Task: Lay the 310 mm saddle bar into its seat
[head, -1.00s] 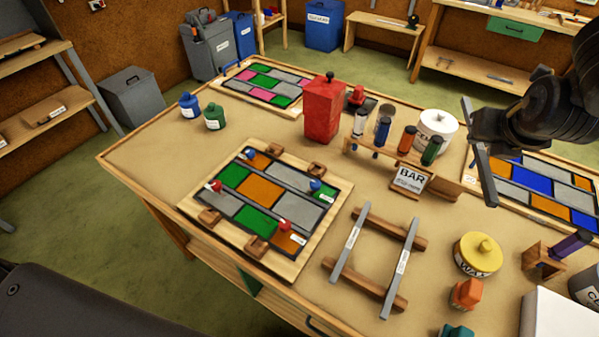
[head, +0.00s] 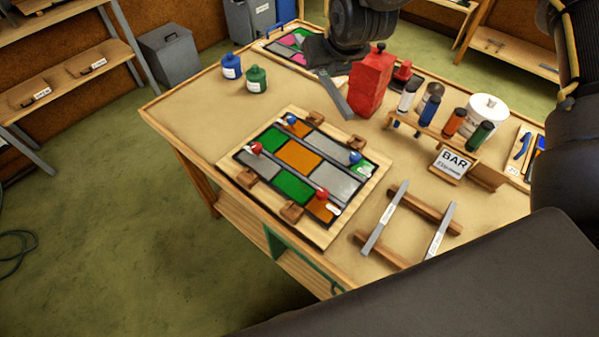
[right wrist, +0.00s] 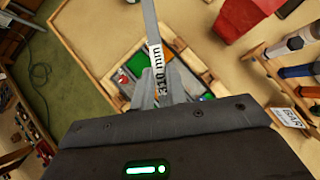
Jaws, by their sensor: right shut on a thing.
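My right gripper (head: 324,70) is shut on a grey saddle bar (head: 338,99), held in the air in front of the red container in the head view. In the right wrist view, the bar (right wrist: 150,28) carries a "310 mm" label between the fingers (right wrist: 160,92) and runs away from them. The leaded panel (head: 299,155), with green, orange and grey glass, lies on a pale board (head: 336,229). Notched wooden blocks (head: 291,211) stand along its near and far edges; I cannot tell which pair is the bar's seat. The bar is apart from them. My left gripper is not in view.
Two more bars (head: 385,218) lie across wooden rails (head: 425,211) right of the panel. A red container (head: 370,84) stands behind it. A bottle rack (head: 432,133), a BAR sign (head: 452,164) and a white tub (head: 487,116) are to the right.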

